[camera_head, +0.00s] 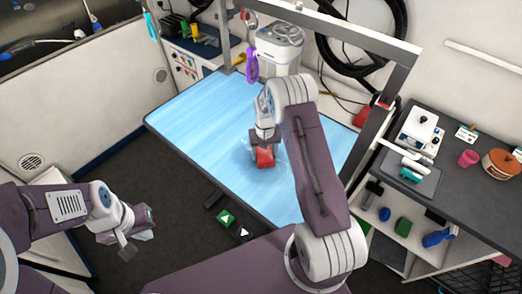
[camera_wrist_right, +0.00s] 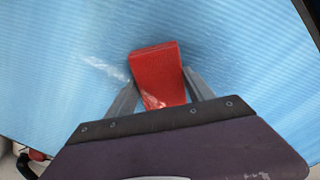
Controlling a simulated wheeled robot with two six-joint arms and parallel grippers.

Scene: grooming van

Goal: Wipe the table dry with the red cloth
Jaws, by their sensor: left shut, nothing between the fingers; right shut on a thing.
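The table (camera_head: 185,113) has a light blue ribbed top, and a darker, shiny wet patch lies around the red cloth (camera_head: 265,157). My right gripper (camera_head: 262,148) is shut on the red cloth, low over the middle of the table. In the right wrist view the red cloth (camera_wrist_right: 156,68) sits between the two fingers (camera_wrist_right: 158,95), against or just above the blue surface (camera_wrist_right: 60,60); I cannot tell which. Whitish glints show on the surface beside it. My left gripper (camera_head: 128,244) is shut and empty, over the dark floor left of the table.
A metal frame (camera_head: 385,95) rises along the table's right and far sides, with a purple loop (camera_head: 252,66) hanging from it. A grey counter (camera_head: 455,190) with a pink cup (camera_head: 468,158) stands at the right. Green and black pedals (camera_head: 225,218) lie below the table's near edge.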

